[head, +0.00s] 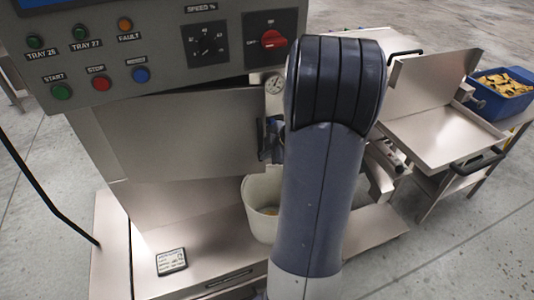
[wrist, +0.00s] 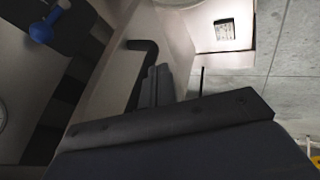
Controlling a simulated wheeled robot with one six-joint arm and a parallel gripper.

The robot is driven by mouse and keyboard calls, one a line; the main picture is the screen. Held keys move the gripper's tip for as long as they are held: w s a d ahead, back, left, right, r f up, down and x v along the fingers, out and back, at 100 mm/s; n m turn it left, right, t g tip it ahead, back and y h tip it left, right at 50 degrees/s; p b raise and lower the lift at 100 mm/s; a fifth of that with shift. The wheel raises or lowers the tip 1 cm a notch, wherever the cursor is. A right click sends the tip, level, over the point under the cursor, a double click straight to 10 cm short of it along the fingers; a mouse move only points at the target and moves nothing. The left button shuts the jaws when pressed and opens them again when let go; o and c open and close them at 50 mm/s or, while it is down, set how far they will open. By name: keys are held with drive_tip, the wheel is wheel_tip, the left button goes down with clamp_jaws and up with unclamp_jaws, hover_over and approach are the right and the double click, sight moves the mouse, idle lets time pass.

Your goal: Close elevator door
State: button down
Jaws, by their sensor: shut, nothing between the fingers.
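A broad bare metal panel (head: 190,135), which looks like the elevator door, hangs below the control box with a dark gap above its top edge. It appears to stand out from the machine, but how far is unclear. My arm covers the area at its right edge. My gripper (head: 268,142) is mostly hidden behind my arm, close to that edge; whether it touches is not clear. In the wrist view the shut, empty gripper fingers (wrist: 155,88) are beside a bent black handle (wrist: 138,50) on a pale panel face (wrist: 105,85).
The control box (head: 160,50) overhangs the panel. A white bucket (head: 260,205) stands below, near my arm. A small label card (head: 171,262) lies on the metal base ledge. A steel tray table (head: 440,135) and a blue crate (head: 500,95) are at right. Open concrete floor lies left.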

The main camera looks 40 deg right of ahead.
sight(263, 125)
drive_tip(key=shift+n+y, duration=0.4)
drive_tip(key=shift+n, duration=0.4)
drive_tip(key=shift+w+d+r+b, duration=0.1)
drive_tip(key=shift+w+d+b, duration=0.55)
drive_tip(key=shift+w+d, duration=0.85)
drive_tip(key=shift+w+d+r+b, duration=0.1)
drive_tip(key=shift+w+d+b, duration=0.65)
drive_tip(key=shift+w, duration=1.4)
drive_tip(key=shift+w+d+r+b, duration=0.1)
drive_tip(key=shift+w+d+b, duration=0.5)
drive_tip(key=shift+w+d, duration=0.9)
drive_tip(key=shift+w+a, duration=0.3)
drive_tip(key=shift+a, duration=0.1)
drive_tip(key=shift+f, duration=0.15)
